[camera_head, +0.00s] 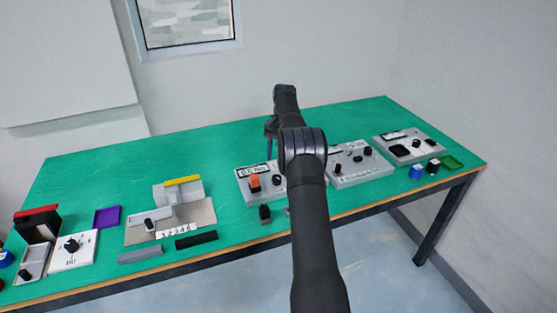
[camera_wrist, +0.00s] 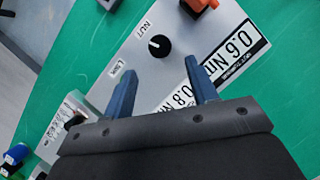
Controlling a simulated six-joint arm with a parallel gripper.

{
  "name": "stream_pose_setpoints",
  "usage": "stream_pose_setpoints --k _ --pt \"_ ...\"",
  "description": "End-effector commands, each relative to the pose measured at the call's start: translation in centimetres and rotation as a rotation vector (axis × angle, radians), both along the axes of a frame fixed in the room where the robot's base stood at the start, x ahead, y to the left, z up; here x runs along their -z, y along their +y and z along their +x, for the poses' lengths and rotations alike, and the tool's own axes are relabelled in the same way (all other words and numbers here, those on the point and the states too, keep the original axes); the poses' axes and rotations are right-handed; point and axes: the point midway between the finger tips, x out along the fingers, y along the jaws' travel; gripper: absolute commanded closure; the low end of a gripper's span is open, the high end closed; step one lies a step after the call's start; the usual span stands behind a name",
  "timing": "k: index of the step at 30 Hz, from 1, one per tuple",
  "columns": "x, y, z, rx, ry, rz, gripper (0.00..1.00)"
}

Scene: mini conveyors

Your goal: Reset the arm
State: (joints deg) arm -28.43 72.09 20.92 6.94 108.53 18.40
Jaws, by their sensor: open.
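My arm (camera_head: 310,220) reaches over the green table (camera_head: 90,170) from the front. My gripper (camera_wrist: 163,82) is open, with its two blue-grey fingers apart in the wrist view. Nothing is held between them. It hangs above a light grey panel (camera_wrist: 135,57) that carries a black knob (camera_wrist: 159,46) marked NUT and displays reading 0.6 N and 0.8 N. In the head view my gripper (camera_head: 270,128) is dark and small, near the middle of the table; its fingertips are hard to make out.
At left are a yellow-topped device (camera_head: 183,181), a purple tray (camera_head: 107,217) and a white dial box (camera_head: 73,250). The table's back is clear.

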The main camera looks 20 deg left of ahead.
Motion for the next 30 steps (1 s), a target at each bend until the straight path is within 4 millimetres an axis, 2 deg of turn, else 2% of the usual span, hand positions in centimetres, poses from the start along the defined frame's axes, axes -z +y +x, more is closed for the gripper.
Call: stream_pose_setpoints --k 9,14,30 --pt "0.0 0.0 0.0 0.000 0.000 0.000 0.47" --pt "0.8 0.0 -0.3 0.000 0.001 0.000 0.47" --pt "6.8 -0.5 -2.8 -0.001 0.000 0.000 0.47"
